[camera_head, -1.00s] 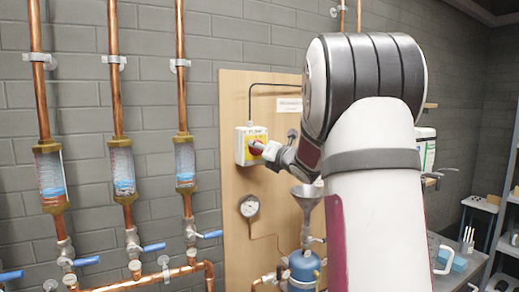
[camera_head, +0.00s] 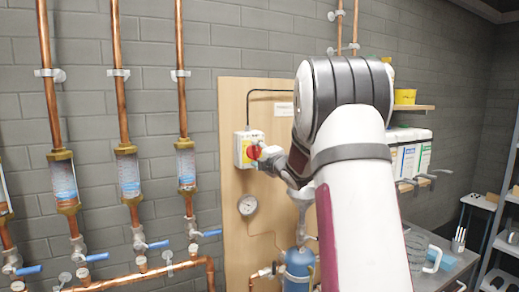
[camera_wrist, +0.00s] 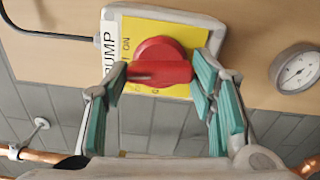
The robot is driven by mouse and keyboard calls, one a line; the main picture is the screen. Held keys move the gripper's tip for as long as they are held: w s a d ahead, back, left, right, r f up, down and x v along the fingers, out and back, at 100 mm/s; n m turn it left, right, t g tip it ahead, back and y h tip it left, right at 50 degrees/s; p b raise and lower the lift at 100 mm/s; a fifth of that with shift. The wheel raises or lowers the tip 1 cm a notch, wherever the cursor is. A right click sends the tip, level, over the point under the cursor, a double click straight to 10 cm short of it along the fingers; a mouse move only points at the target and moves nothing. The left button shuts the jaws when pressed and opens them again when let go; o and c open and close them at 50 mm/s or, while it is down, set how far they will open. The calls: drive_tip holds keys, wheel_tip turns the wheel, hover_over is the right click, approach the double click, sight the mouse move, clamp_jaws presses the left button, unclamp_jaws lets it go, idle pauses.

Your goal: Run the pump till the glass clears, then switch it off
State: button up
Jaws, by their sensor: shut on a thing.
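The pump switch (camera_head: 239,150) is a box on the wooden board, with a red knob (camera_wrist: 160,62) on a yellow plate. The wrist view shows it sideways, with "PUMP" and "ON" readable. My gripper (camera_wrist: 160,78) is shut on the red knob, a finger at each end of its bar. I cannot tell which mark the bar points to. Several sight glasses are in copper pipes at the left: one (camera_head: 186,168) nearest the board, one (camera_head: 129,175) in the middle, one (camera_head: 64,182) further left, another cut off by the edge. Their contents look pale blue and speckled.
A round gauge (camera_head: 248,205) and a blue vessel (camera_head: 298,268) with a funnel are on the board. Blue-handled valves (camera_head: 157,244) sit below the glasses. My arm hides part of the board. Shelves with containers (camera_head: 407,155) stand right.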

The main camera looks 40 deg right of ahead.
drive_tip(key=shift+s+m, duration=0.15)
drive_tip(key=shift+m, duration=0.45)
drive_tip(key=o, duration=1.2)
drive_tip(key=shift+o, duration=0.7)
drive_tip(key=shift+p+v, duration=0.45)
drive_tip(key=shift+v, duration=0.35)
drive_tip(key=p+v, duration=0.2)
drive_tip(key=v, duration=0.4)
drive_tip(key=shift+a, duration=0.1)
